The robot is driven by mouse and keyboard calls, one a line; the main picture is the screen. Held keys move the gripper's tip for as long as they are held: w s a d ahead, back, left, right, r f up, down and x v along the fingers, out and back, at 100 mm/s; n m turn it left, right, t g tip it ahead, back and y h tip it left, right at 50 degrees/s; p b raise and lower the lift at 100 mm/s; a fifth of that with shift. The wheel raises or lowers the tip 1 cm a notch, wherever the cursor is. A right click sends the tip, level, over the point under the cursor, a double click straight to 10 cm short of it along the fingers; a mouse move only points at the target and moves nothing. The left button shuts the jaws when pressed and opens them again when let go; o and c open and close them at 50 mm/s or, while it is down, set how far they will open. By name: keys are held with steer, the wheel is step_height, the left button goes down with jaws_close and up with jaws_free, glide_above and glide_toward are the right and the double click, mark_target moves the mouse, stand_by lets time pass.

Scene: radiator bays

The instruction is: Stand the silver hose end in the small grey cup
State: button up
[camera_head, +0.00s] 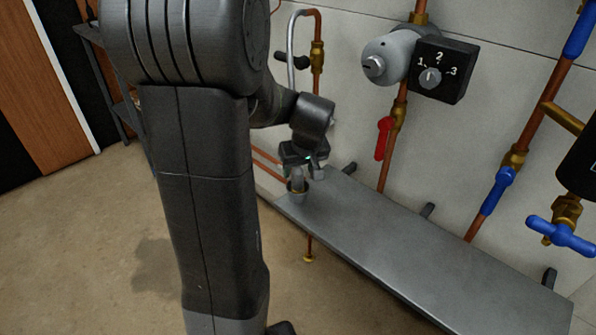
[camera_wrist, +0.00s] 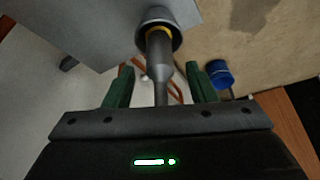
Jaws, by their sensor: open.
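The silver hose end (camera_head: 298,180) stands at the left end of the grey shelf, its lower end in the mouth of the small grey cup (camera_head: 297,194). In the wrist view the hose end (camera_wrist: 159,62) runs into the cup (camera_wrist: 150,17), with a yellow ring at the mouth. My gripper (camera_head: 307,171) is just above the cup. In the wrist view its two green fingers (camera_wrist: 159,76) are spread on either side of the hose, with gaps. How deep the end sits in the cup is hidden.
The grey shelf (camera_head: 400,240) runs to the right along the wall. Above it are a red lever (camera_head: 383,138), a black dial box (camera_head: 442,70) and blue valve handles (camera_head: 561,237). Copper pipes run close beside my arm. The floor (camera_head: 90,240) at left is open.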

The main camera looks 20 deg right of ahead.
mark_target(298, 182)
steer(key=p+v, duration=0.1)
steer(key=v, duration=0.7)
steer(key=shift+r+p, duration=0.3)
steer(key=shift+p, duration=0.1)
steer(key=shift+f, duration=0.1)
steer(key=b+x, duration=0.2)
steer(key=x, duration=0.4)
steer(key=b+x, duration=0.2)
steer(key=x, duration=0.4)
steer(key=shift+s+f, duration=0.1)
steer(key=shift+f, duration=0.35)
steer(key=shift+r+p, duration=0.4)
steer(key=shift+r, duration=0.15)
steer(key=shift+f, duration=0.1)
